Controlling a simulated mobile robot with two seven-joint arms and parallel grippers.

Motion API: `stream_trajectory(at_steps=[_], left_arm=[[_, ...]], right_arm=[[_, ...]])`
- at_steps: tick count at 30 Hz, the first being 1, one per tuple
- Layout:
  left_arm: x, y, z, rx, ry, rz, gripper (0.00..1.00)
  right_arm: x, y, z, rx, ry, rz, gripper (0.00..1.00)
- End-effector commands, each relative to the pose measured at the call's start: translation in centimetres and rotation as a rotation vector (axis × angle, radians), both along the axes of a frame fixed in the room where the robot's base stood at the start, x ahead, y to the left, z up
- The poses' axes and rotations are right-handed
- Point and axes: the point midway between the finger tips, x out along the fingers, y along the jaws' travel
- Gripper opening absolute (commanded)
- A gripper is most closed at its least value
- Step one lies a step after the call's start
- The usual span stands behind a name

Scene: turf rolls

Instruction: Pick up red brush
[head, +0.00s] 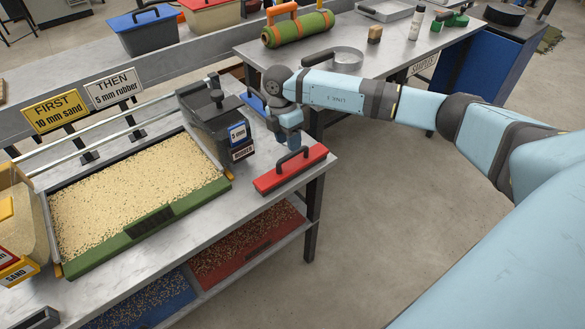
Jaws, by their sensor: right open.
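The red brush (290,174), a long red block with a black arched handle, lies on the grey metal table near its right end. My right gripper (291,144) points down just above and behind the brush handle, with its jaws open and nothing seen between them. Whether the fingers touch the handle cannot be told from this angle. My left gripper is not in view.
A dark hopper (218,122) stands close left of the brush. A sand-filled tray (140,195) with a green front edge lies further left. A blue item (254,103) sits behind my gripper.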

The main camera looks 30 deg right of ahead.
Motion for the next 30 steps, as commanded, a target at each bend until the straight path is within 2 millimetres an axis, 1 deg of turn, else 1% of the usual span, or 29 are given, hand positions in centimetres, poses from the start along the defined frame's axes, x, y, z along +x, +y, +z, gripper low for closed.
stream_trajectory(at_steps=[5, 10, 13, 15, 20, 21, 26, 27, 30], left_arm=[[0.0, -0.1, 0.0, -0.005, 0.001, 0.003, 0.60], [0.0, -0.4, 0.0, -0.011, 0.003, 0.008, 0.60], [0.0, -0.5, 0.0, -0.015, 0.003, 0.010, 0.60], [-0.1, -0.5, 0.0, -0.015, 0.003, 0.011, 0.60], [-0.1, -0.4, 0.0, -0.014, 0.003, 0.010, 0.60], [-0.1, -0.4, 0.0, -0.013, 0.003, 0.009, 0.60], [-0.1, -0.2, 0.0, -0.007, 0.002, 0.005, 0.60], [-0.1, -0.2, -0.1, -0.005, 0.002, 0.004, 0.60], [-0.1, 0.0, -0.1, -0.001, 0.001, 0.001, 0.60]], right_arm=[[-0.4, 0.0, -1.2, 0.001, 0.002, 0.001, 0.45], [-1.1, 0.1, -3.7, 0.000, 0.003, 0.001, 0.45], [-1.3, 0.1, -4.9, 0.001, 0.001, 0.001, 0.45], [-1.4, 0.1, -5.2, 0.001, 0.000, 0.001, 0.45], [-1.4, 0.0, -5.2, 0.001, 0.000, 0.001, 0.45], [-1.4, 0.1, -5.2, 0.001, 0.000, 0.001, 0.41], [-1.4, 0.0, -5.2, 0.001, 0.000, 0.001, 0.04], [-1.4, 0.0, -5.2, 0.001, 0.000, 0.001, 0.00], [-1.4, 0.0, -5.1, 0.001, -0.001, 0.001, 0.00]])
